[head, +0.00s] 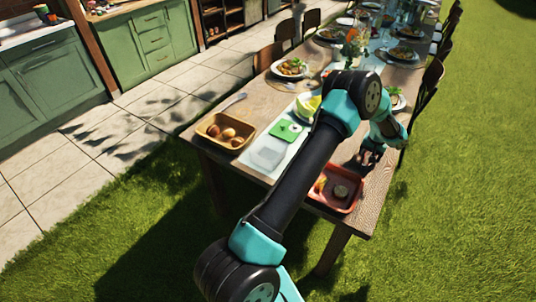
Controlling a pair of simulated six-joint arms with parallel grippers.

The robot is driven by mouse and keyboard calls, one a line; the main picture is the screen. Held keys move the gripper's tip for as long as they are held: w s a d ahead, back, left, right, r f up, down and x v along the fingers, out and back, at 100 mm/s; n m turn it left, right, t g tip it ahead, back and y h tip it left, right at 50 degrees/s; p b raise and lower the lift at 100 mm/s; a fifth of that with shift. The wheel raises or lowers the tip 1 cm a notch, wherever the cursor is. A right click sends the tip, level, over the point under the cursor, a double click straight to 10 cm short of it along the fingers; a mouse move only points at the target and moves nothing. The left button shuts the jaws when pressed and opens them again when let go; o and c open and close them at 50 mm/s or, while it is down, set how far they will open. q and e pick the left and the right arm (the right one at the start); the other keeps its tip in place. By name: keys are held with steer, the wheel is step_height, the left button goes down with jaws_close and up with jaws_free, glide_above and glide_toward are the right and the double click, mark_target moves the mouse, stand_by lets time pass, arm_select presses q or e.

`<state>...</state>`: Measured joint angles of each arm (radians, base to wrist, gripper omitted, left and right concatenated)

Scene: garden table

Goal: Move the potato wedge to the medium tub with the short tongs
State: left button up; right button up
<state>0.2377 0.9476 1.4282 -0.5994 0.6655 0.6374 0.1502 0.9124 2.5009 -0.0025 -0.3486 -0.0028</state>
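A red tray (349,208) sits at the table's near right corner. It holds a small yellow-orange piece (320,184), which may be the potato wedge, and a round pale item (341,191). I cannot pick out the medium tub for certain. A silver utensil (235,102) lies at the left table edge; it is too small to tell whether it is the short tongs. My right gripper (372,157) points down above the table's right side, beyond the red tray. Its fingers are small and dark, so their opening and any held thing are unclear. My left gripper is out of view.
A tan tray (210,133) with several brown round items stands at the left edge. A green square item (286,131), a pale flat area (265,156) and a green-white bowl (306,106) lie mid-table. Plates (290,68) and chairs (268,56) line the far part.

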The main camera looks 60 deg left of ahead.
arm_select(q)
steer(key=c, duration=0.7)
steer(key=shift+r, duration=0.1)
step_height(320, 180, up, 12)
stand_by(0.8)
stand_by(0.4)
